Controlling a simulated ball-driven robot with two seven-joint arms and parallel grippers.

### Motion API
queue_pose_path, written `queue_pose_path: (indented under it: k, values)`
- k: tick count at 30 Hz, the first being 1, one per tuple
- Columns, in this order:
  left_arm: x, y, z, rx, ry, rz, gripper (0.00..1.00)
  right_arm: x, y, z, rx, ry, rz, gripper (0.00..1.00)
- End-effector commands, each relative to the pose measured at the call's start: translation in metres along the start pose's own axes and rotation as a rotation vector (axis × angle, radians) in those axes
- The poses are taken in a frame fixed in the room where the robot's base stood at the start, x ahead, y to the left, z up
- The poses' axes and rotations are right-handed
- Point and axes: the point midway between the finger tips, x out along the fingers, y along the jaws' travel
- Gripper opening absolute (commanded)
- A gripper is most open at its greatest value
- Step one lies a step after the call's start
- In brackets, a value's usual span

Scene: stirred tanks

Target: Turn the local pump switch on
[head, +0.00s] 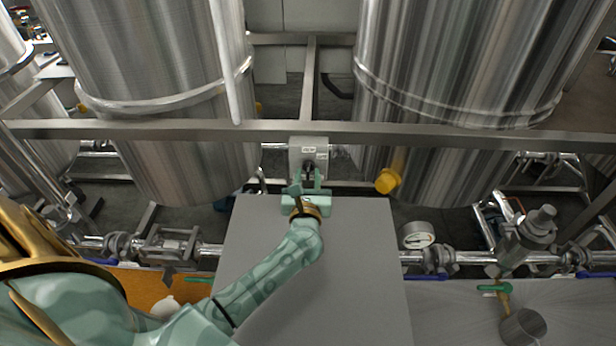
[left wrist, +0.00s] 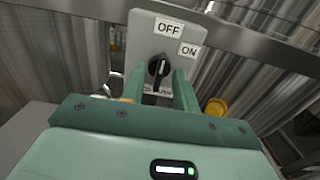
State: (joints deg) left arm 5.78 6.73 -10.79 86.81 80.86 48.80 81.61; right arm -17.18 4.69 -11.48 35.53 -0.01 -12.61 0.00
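The pump switch is a grey box (head: 308,152) on the metal frame between the two big tanks. It also shows in the left wrist view (left wrist: 143,38), with an OFF label at the top and an ON label to the right and lower. Its black knob (left wrist: 158,69) has a pale pointer line, which runs up toward the OFF label, nearly upright. My left gripper (head: 308,178) is at the front of the box. In the left wrist view its green fingers (left wrist: 160,84) stand apart on either side of the knob, with slim gaps visible. My right gripper is not in view.
A grey flat-topped block (head: 355,270) lies below my left arm. A steel rail (head: 440,134) crosses just above the switch. A yellow-capped fitting (head: 388,181) is to the right of it. A gauge (head: 417,235) and piping run along the lower right.

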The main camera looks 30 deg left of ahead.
Motion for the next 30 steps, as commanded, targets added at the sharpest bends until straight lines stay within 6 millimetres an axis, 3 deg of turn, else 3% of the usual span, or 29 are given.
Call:
queue_pose_path:
  k: [10, 13, 14, 30]
  values:
    - [0.0051, 0.0002, 0.0003, 0.000, 0.000, 0.000, 0.30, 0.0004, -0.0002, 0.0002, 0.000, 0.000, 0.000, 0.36]
    - [0.0050, 0.0001, 0.0003, 0.000, 0.000, 0.000, 0.02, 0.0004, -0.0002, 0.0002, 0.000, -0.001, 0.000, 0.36]
    - [0.0050, 0.0001, 0.0003, 0.000, 0.000, 0.000, 0.00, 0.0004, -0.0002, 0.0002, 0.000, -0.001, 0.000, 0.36]
    - [0.0044, -0.0008, 0.0015, 0.105, 0.001, 0.000, 0.00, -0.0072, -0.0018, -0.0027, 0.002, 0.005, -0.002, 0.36]
